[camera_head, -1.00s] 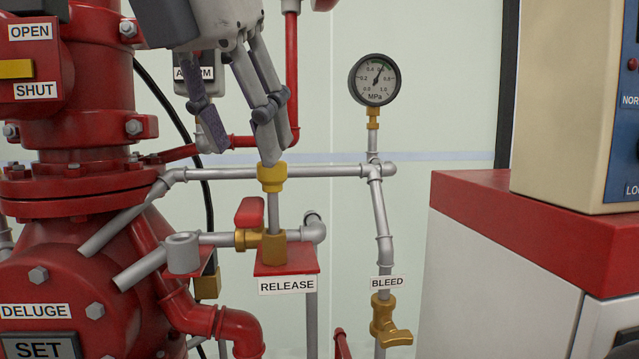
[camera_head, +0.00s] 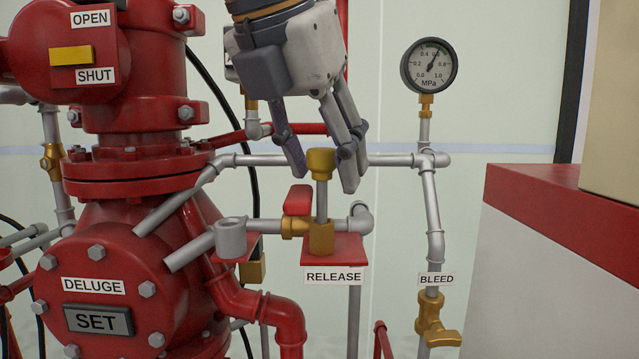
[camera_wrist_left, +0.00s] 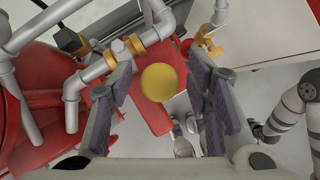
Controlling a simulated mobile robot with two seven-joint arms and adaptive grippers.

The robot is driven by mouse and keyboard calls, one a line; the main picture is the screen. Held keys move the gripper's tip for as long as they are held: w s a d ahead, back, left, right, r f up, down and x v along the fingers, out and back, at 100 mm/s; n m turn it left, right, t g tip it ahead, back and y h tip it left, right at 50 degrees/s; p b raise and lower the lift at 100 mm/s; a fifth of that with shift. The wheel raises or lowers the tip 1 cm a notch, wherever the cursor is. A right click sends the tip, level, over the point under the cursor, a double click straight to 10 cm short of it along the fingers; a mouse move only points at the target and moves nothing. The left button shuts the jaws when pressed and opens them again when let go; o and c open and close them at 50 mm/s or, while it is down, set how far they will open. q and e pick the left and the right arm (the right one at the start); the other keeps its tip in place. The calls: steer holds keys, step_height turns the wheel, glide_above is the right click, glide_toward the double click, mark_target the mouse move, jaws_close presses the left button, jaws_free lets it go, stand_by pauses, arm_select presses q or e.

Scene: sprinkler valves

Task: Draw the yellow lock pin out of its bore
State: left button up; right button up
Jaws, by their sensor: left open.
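The yellow lock pin has a round yellow head (camera_head: 321,161) on a thin grey shank (camera_head: 322,203). The shank stands upright in the brass bore block (camera_head: 321,237) above the RELEASE label (camera_head: 334,276). My left gripper (camera_head: 323,172) reaches down from above and is open. Its fingers stand on either side of the pin head, with no clear contact. The shank is hidden there.
A red lever (camera_head: 298,200) sits just left of the pin. A grey pipe (camera_head: 400,160) runs behind the fingers to the gauge (camera_head: 429,64). A grey cup-shaped holder (camera_head: 231,238) stands left of the block. The red-topped cabinet (camera_head: 540,195) is at right.

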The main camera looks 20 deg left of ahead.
arm_select(q)
jaws_close()
steer(key=shift+r, duration=1)
steer(key=shift+r, duration=0.1)
steer(key=shift+r, duration=3.4)
